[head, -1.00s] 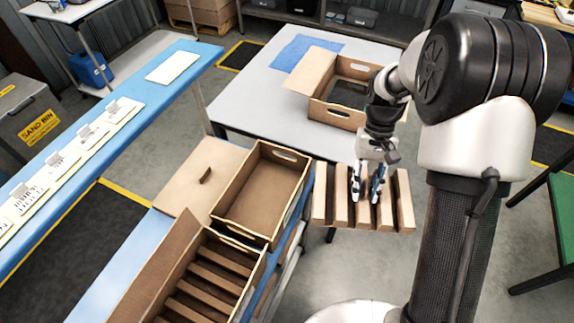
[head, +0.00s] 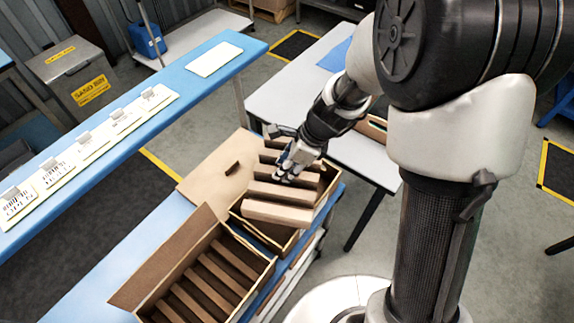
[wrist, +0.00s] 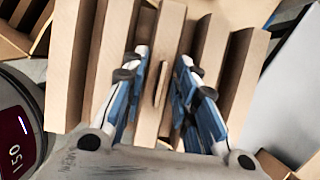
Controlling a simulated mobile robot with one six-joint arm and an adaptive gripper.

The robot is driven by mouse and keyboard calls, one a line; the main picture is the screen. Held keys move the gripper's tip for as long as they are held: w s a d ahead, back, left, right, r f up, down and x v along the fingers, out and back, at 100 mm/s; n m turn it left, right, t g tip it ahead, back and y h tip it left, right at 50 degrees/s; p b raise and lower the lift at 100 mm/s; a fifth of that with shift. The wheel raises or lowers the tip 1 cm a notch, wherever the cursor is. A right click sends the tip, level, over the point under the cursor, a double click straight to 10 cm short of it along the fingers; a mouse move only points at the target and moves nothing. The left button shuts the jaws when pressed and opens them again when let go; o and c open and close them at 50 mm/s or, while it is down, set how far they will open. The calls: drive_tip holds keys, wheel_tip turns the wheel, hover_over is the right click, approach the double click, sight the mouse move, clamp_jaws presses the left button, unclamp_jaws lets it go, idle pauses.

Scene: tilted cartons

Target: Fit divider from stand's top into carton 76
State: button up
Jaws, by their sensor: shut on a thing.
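The divider (head: 278,211) is a tan cardboard piece with several parallel slats. My gripper (head: 289,172) is shut on its middle part, and the wrist view shows the blue-lined fingers (wrist: 163,68) on either side of a central upright tab (wrist: 161,85). The divider is over an open carton (head: 264,234) on the blue bench. Its near slat looks above the carton's near rim and set at an angle to it. I cannot tell whether the far slats are inside. No carton number is readable.
A second open carton (head: 142,257) with slats inside stands close by, nearer to me. A grey table (head: 318,92) stands beyond the carton. A long blue bench (head: 150,78) holds labelled cards.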

drive_tip(key=m, duration=0.2)
drive_tip(key=m+t, duration=0.1)
drive_tip(key=shift+s+r+m+h, duration=0.2)
drive_tip(key=shift+m+h, duration=0.1)
drive_tip(key=shift+m, duration=0.1)
drive_tip(key=shift+d+f+m+t, duration=0.2)
drive_tip(key=shift+m+t, duration=0.2)
drive_tip(key=shift+m, duration=0.1)
wheel_tip(320, 180, down, 11)
drive_tip(key=b, duration=1)
drive_tip(key=shift+w+r, duration=0.1)
drive_tip(key=shift+r, duration=0.05)
drive_tip(key=shift+f, duration=1.25)
drive_tip(key=shift+f, duration=0.2)
drive_tip(key=o, duration=1)
drive_tip(key=shift+r, duration=0.1)
